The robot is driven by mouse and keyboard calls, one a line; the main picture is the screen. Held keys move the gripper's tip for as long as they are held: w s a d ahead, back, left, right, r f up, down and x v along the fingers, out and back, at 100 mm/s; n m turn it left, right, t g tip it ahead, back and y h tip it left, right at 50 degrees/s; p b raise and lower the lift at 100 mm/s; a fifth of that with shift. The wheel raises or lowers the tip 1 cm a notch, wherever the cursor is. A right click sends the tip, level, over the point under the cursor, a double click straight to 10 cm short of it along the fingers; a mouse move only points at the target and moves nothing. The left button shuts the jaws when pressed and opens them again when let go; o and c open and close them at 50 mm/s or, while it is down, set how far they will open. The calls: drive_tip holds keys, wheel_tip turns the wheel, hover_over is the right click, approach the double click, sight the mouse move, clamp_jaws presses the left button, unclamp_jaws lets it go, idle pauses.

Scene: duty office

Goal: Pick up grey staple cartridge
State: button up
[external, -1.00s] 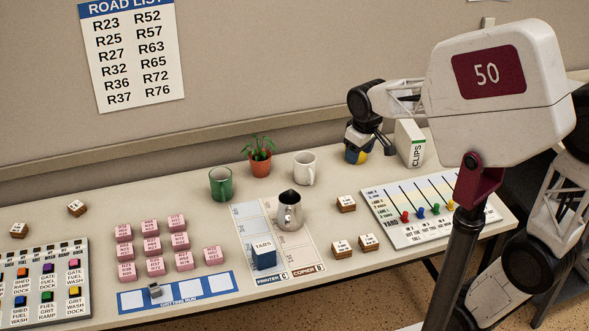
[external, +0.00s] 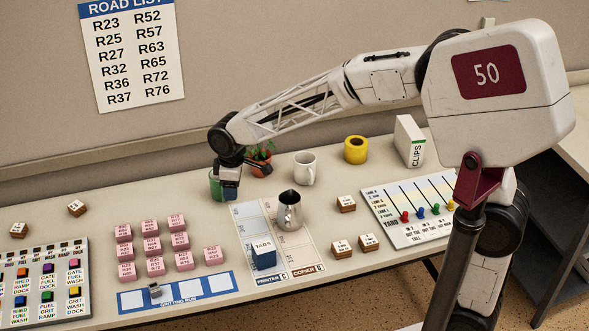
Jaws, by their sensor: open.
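A small grey block (external: 155,291), which looks like the staple cartridge, lies on the blue-and-white "Gritting run" strip (external: 208,284), in its left part near the front table edge. My gripper (external: 230,192) points down at the green mug (external: 215,188) and hides part of it; I cannot tell whether they touch. It is open, with nothing seen in it. It is up and to the right of the grey block, well apart from it.
Several pink blocks (external: 152,246) stand just behind the strip. A blue tabs box (external: 264,254) and a metal jug (external: 289,212) stand to its right. A white mug (external: 305,168), a plant (external: 262,157) and a yellow round container (external: 356,150) are at the back.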

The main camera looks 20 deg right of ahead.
drive_tip(key=s+a+f+n, duration=0.2)
drive_tip(key=a+f, duration=0.2)
drive_tip(key=a, duration=0.4)
drive_tip(key=s+a+f+n, duration=0.2)
drive_tip(key=s+a+f, duration=0.15)
drive_tip(key=a, duration=0.55)
drive_tip(key=n, duration=0.2)
hover_over(153, 286)
drive_tip(key=shift+g+h, duration=0.3)
wheel_tip(153, 286, down, 8)
drive_tip(key=shift+f, duration=1.3)
drive_tip(key=shift+w+f, duration=0.1)
drive_tip(key=shift+f, duration=2.5)
